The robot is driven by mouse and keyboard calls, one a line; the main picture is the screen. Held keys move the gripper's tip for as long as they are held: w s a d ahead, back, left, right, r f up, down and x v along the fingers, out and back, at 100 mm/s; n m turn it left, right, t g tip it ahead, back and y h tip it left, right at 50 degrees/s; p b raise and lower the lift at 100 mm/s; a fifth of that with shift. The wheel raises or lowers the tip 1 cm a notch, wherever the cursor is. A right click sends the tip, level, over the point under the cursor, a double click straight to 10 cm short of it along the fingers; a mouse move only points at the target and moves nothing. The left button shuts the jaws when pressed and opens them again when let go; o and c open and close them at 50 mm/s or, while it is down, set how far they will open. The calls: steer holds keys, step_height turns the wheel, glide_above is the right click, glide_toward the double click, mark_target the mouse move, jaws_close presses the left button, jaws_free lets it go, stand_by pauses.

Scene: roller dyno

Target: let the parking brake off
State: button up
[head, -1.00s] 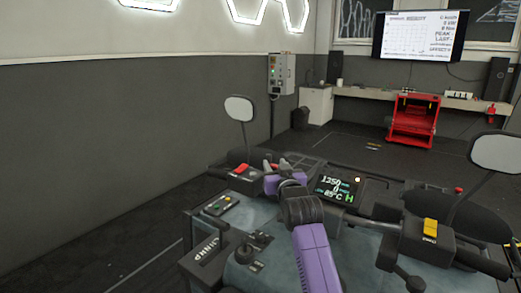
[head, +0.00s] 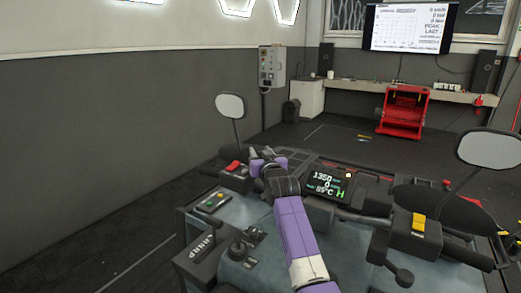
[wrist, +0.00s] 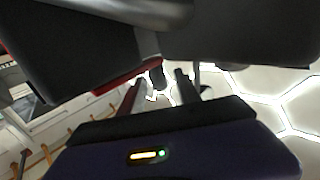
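A vehicle's handlebar and console fill the lower part of the head view. The left handlebar pod (head: 236,173) carries a red switch (head: 233,166). My gripper (head: 262,156) is just right of this pod, at the left part of the bar. In the wrist view the two fingers (wrist: 160,92) stand apart, with a gap between them. A small dark piece (wrist: 157,74) shows beyond the gap; I cannot tell whether it is a brake lever or whether the fingers touch it. A red strip (wrist: 128,78) under a dark body lies close by. No part is clearly identifiable as the parking brake.
A lit display (head: 327,183) sits right of my gripper. A lever panel (head: 203,246) and a knobbed stick (head: 238,250) are lower left. Mirrors (head: 230,106) (head: 489,149) rise on both sides. A yellow switch (head: 419,222) is on the right pod.

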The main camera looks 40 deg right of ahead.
jaws_close()
stand_by(1.4)
